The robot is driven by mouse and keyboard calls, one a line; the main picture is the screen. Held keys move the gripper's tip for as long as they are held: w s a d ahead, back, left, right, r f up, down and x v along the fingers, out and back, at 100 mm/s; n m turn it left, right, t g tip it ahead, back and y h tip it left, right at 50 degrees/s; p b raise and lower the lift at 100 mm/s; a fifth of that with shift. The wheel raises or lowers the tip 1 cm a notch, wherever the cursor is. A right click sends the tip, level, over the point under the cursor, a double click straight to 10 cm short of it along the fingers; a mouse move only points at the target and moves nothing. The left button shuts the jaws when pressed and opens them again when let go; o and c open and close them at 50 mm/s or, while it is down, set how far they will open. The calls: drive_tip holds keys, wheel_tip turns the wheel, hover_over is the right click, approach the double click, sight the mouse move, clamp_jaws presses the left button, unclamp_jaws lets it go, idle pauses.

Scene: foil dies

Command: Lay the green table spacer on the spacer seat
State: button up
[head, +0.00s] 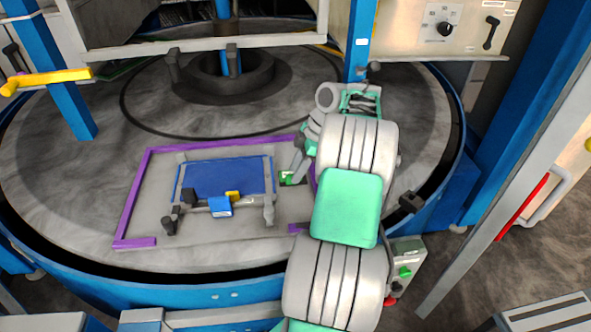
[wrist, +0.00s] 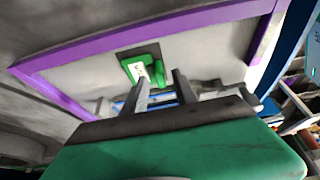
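The green table spacer (wrist: 155,73) has a white label with dark marks. In the wrist view it lies at the edge of a dark square patch (wrist: 124,54) on the grey plate, partly over it. The patch may be the spacer seat; I cannot tell. In the head view the spacer (head: 287,179) shows small, right of the blue plate. My gripper (wrist: 161,78) has its two grey fingers apart with nothing clearly held between them. The left finger partly covers the spacer's lower edge; contact cannot be told. In the head view my gripper (head: 298,168) is partly hidden by my arm.
A purple border (head: 135,195) edges the grey plate on the round table (head: 60,165). Grey clamps flank a blue plate (head: 225,176), with a blue block (head: 220,207) in front. A blue post (head: 358,45) and a grey button box (head: 405,257) stand near my arm.

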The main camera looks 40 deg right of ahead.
drive_tip(key=p+v, duration=0.5)
drive_tip(key=v, duration=0.6)
drive_tip(key=w+a+r+m, duration=0.2)
drive_tip(key=w+a+r, duration=0.3)
drive_tip(key=a, duration=0.5)
drive_tip(key=a+r+m+h, duration=0.2)
drive_tip(key=a+r+m, duration=0.15)
drive_tip(key=a, duration=1.15)
drive_tip(key=s+a+f+m+t+h, duration=0.1)
drive_tip(key=s+a+f+m+t, duration=0.1)
drive_tip(key=s+a+m, duration=0.3)
drive_tip(key=s+a+f, duration=0.1)
drive_tip(key=s+a, duration=0.3)
drive_tip(key=s, duration=0.3)
drive_tip(key=shift+a+m+t+h, duration=0.3)
drive_tip(key=shift+m+t, duration=0.05)
drive_tip(key=shift+t, duration=0.05)
